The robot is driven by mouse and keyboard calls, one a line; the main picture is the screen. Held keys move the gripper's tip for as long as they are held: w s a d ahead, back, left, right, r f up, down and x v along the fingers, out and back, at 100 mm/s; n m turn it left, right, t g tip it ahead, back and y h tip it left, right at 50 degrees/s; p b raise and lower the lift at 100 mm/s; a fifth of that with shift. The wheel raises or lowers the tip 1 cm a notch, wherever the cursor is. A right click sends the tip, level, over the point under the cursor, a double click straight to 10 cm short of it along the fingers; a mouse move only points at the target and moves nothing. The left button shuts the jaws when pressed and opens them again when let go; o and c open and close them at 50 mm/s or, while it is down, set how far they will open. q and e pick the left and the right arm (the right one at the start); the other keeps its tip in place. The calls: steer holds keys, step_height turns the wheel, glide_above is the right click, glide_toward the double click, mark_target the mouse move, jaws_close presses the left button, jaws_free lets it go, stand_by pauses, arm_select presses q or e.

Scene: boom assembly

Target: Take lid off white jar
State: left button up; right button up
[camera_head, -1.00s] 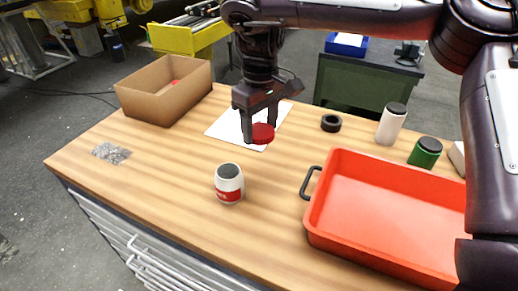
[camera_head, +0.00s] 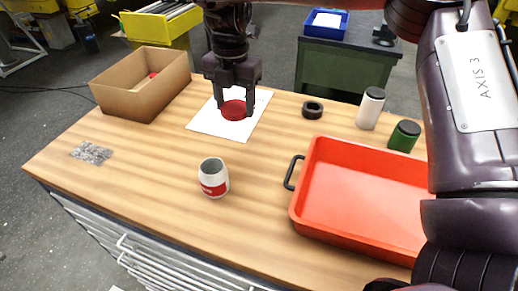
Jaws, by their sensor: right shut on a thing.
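A white jar (camera_head: 213,180) with a red label stands upright on the wooden table, its grey top facing up. A taller white jar (camera_head: 370,109) with a dark lid (camera_head: 375,93) stands upright at the back right. My right gripper (camera_head: 236,103) is shut on a round red lid (camera_head: 234,111). It holds the lid over a white sheet (camera_head: 207,121), behind the red-labelled jar and left of the taller jar. I cannot tell whether the lid touches the sheet. My left gripper is not in view.
An orange-red tray (camera_head: 345,225) with a dark handle fills the table's right side. A green jar (camera_head: 404,136) and a black ring (camera_head: 313,109) are behind it. A cardboard box (camera_head: 135,100) stands back left, small metal parts (camera_head: 91,153) front left. The wood around the red-labelled jar is clear.

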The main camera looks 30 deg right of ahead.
mark_target(242, 163)
steer(key=n, duration=0.4)
steer(key=shift+w+d+r, duration=0.15)
steer(key=shift+w+r, duration=0.05)
steer(key=n, duration=0.4)
steer(key=n+p, duration=0.1)
steer(key=n, duration=0.1)
steer(key=shift+w+d+r, duration=0.15)
steer(key=shift+d+r, duration=0.05)
steer(key=shift+r, duration=0.1)
steer(key=n, duration=0.6)
steer(key=shift+w+d+r, duration=0.2)
steer(key=shift+w, duration=0.05)
steer(key=shift+n, duration=0.3)
steer(key=shift+f, duration=0.2)
step_height(242, 163, down, 20)
steer(key=shift+d+r+b, duration=0.1)
steer(key=shift+r+b, duration=0.05)
steer(key=shift+b, duration=0.3)
